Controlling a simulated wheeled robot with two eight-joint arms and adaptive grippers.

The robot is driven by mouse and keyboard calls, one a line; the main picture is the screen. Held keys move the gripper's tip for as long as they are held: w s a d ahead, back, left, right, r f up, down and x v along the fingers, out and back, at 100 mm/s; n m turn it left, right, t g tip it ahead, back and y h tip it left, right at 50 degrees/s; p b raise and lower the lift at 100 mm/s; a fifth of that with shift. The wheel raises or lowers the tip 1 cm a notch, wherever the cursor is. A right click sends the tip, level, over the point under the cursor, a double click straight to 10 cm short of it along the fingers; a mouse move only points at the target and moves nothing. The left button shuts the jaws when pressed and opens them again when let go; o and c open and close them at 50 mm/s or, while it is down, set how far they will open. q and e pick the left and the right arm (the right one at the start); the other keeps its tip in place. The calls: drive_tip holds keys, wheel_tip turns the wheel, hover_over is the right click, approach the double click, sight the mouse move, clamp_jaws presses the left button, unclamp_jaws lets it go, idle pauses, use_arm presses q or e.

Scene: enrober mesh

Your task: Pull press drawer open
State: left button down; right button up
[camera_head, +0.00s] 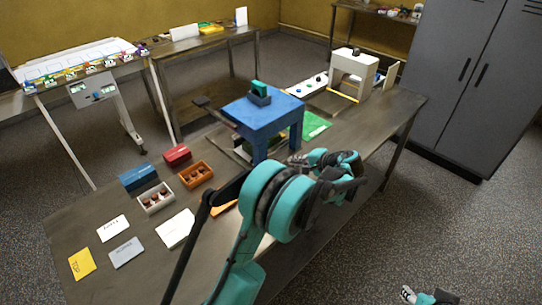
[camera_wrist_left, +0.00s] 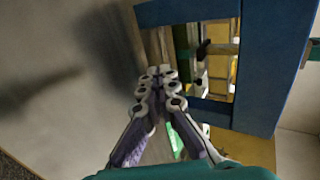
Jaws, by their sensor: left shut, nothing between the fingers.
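The press is a blue frame (camera_head: 262,118) with a teal block on top, standing on the table. Flat parts show low beneath it, but I cannot make out the drawer clearly. In the left wrist view the blue frame (camera_wrist_left: 275,70) surrounds an opening with a dark knob-like piece (camera_wrist_left: 204,49) and metal and yellow parts inside. My left gripper (camera_head: 298,160) is at the press's near right side, partly hidden by my arm. Its fingers (camera_wrist_left: 157,78) are shut and empty, left of the opening. My right gripper (camera_head: 409,295) shows only partly at the bottom edge.
Red (camera_head: 177,154) and blue (camera_head: 138,176) boxes, white (camera_head: 156,198) and orange (camera_head: 196,174) trays and several cards lie on the table's left part. A green sheet (camera_head: 314,124) lies behind the press. A white stand (camera_head: 352,72) is farther back. Grey cabinets (camera_head: 462,80) stand right.

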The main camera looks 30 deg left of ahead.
use_arm(q)
drive_tip(key=shift+w+a+f, duration=0.1)
drive_tip(key=shift+w+f, duration=0.15)
drive_tip(key=shift+f, duration=0.2)
drive_tip(key=b, duration=0.3)
approach(271, 155)
drive_tip(key=a+f, duration=0.1)
drive_tip(key=s+a+f, duration=0.1)
drive_tip(key=shift+s+a+f, duration=0.15)
drive_tip(key=shift+s+a, duration=0.05)
drive_tip(key=shift+a, duration=0.15)
drive_tip(key=shift+w+a+b, duration=0.2)
drive_tip(key=shift+a, duration=0.4)
drive_tip(key=shift+w+a+b, duration=0.2)
drive_tip(key=shift+a, duration=0.4)
drive_tip(key=shift+w+a, duration=0.25)
drive_tip(key=shift+a, duration=0.4)
